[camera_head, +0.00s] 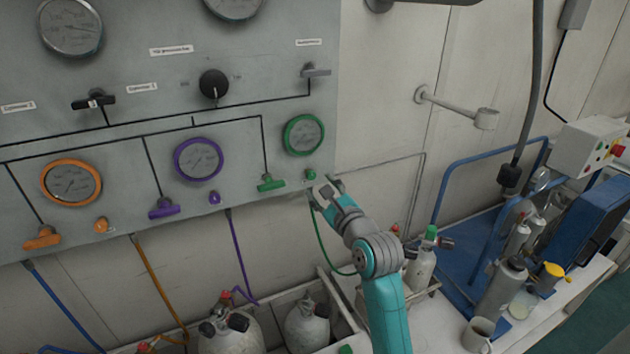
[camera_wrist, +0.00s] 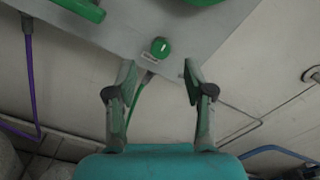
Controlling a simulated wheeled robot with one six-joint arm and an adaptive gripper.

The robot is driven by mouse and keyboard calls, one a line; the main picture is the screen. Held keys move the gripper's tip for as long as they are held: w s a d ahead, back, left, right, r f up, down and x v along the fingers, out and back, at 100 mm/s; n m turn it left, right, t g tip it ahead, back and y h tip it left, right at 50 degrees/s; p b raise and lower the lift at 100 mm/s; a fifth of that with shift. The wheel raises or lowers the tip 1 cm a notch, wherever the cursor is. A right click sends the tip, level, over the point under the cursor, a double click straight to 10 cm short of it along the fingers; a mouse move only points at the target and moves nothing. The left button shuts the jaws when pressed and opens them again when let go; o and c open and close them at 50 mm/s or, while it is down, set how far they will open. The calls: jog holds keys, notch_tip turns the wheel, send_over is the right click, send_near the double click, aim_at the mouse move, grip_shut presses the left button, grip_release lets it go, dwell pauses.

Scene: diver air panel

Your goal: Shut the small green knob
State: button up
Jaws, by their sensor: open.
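The small green knob (camera_head: 311,174) sits on the grey panel below the green-rimmed gauge (camera_head: 304,135). In the wrist view the knob (camera_wrist: 160,47) is round with a pale mark, just beyond my fingertips and between their lines. My gripper (camera_head: 322,187) is at the panel's lower edge, just below the knob in the head view. Its two fingers (camera_wrist: 158,75) are apart with nothing between them. The larger green lever handle (camera_head: 270,183) is left of the knob; it also shows at the top left of the wrist view (camera_wrist: 83,8).
Purple (camera_head: 214,198) and orange (camera_head: 101,225) small knobs sit further left on the panel. A green hose (camera_head: 323,240) hangs below the green knob, close to my gripper. Cylinders (camera_head: 307,325) stand below. A wall bracket (camera_head: 455,107) projects at the right.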

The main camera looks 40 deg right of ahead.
jog(key=v, duration=0.5)
jog(key=shift+s+a, duration=0.1)
jog(key=shift+s, duration=0.3)
jog(key=s+a+f+n+g+y, duration=0.1)
jog(key=s+a+f+n+y, duration=0.1)
jog(key=s+a+f+n, duration=1.55)
jog(key=s+a+f+n+y, duration=0.1)
jog(key=s+a+n, duration=0.2)
jog(key=s+n, duration=0.4)
jog(key=s+a+f+n+g+y, duration=0.1)
jog(key=s+a+n+y, duration=0.1)
jog(key=s+n, duration=0.6)
jog(key=s, duration=0.6)
jog(key=shift+a+f+g, duration=0.3)
jog(key=shift+a+f, duration=0.05)
jog(key=shift+f, duration=0.05)
jog(key=shift+o, duration=0.3)
